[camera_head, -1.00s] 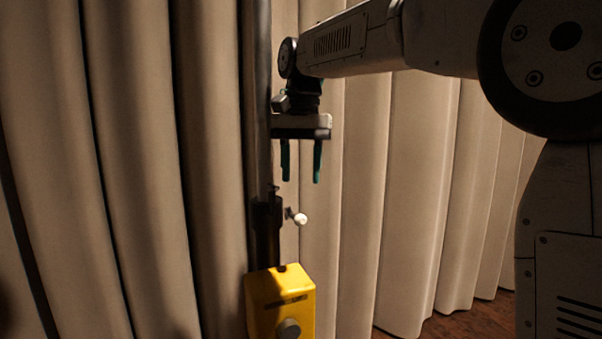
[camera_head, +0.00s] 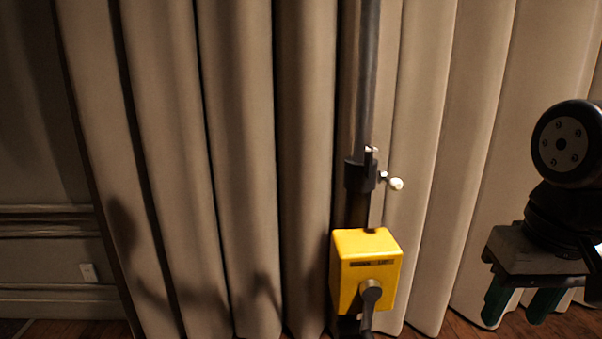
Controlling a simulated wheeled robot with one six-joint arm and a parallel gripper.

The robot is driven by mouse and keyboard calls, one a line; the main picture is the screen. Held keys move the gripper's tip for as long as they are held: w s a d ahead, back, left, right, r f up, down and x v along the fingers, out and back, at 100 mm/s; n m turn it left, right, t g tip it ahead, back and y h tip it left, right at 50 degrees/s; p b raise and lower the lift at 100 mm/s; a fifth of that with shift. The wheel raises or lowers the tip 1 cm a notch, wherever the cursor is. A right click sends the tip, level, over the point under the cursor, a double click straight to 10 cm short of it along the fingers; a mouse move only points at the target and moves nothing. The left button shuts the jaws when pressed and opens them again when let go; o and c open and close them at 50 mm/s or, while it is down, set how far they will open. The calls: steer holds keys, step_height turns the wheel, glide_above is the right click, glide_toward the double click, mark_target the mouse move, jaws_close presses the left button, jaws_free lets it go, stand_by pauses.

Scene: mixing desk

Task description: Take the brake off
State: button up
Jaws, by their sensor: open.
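A yellow box (camera_head: 366,262) with a dark crank handle (camera_head: 371,296) on its front stands low before the curtain. Above it a dark clamp (camera_head: 359,174) sits on a vertical pole (camera_head: 368,75). A small lever with a white knob (camera_head: 396,184) sticks out from the clamp to the right. No label shows which part is the brake. My gripper (camera_head: 518,306) is at the lower right, pointing down, open and empty. It is well to the right of the yellow box and the knob, touching neither.
A beige pleated curtain (camera_head: 240,150) hangs behind the pole and box. A strip of wooden floor (camera_head: 80,330) shows along the bottom.

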mark_target(391, 182)
steer(key=shift+n, duration=0.3)
steer(key=s+f, duration=0.2)
steer(key=f, duration=0.1)
steer(key=shift+s+d+f, duration=0.1)
steer(key=shift+s+d, duration=0.1)
steer(key=shift+s, duration=0.2)
steer(key=c, duration=0.3)
steer(key=shift+s+f, duration=0.2)
steer(key=shift+f, duration=0.05)
jaws_close()
steer(key=w+d+r+m+y, duration=0.25)
steer(key=w+m+y, duration=0.3)
steer(key=w, duration=0.85)
steer(key=w+d+r+m+y, duration=0.1)
steer(key=w+d+m+y, duration=0.35)
steer(key=w, duration=0.95)
steer(key=w+a+r+m+y, duration=0.3)
steer(key=r+m, duration=0.1)
steer(key=s+x, duration=0.1)
steer(key=x, duration=0.9)
steer(key=shift+s+a+r+t, duration=0.1)
steer(key=shift+r+t, duration=0.1)
steer(key=shift+r, duration=0.75)
steer(key=shift+s+a+r+t, duration=0.1)
steer(key=shift+s+r+t, duration=0.1)
steer(key=shift+r, duration=0.75)
